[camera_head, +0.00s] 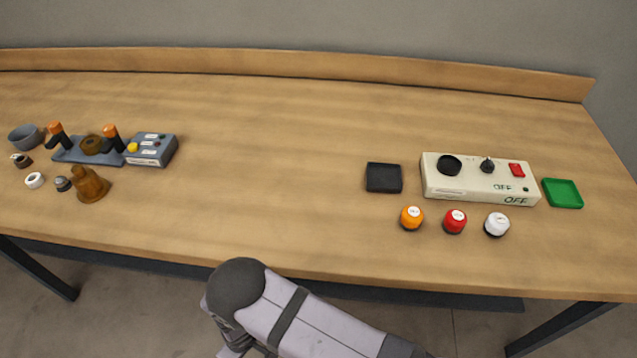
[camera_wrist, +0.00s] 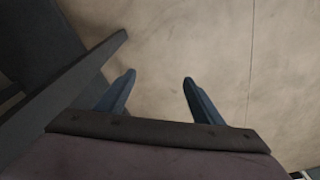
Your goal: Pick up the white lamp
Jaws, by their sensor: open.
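The white lamp (camera_head: 497,224) is a small rounded cap with a dark base. It stands upright on the wooden table near the front right, at the right end of a row with a red lamp (camera_head: 455,221) and an orange lamp (camera_head: 411,217). My gripper's two blue fingers (camera_wrist: 158,90) show in the wrist view, spread apart with nothing between them. They point at the bare floor, with a dark table leg or beam to the left. In the head view my arm is below the front table edge, left of the lamps, and the fingers cannot be made out.
Behind the lamps is a cream control box (camera_head: 478,180) with a round socket, a knob and a red switch. A black pad (camera_head: 384,178) and a green tray (camera_head: 563,194) flank it. Pump parts and a grey box (camera_head: 152,150) stand far left. The table middle is clear.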

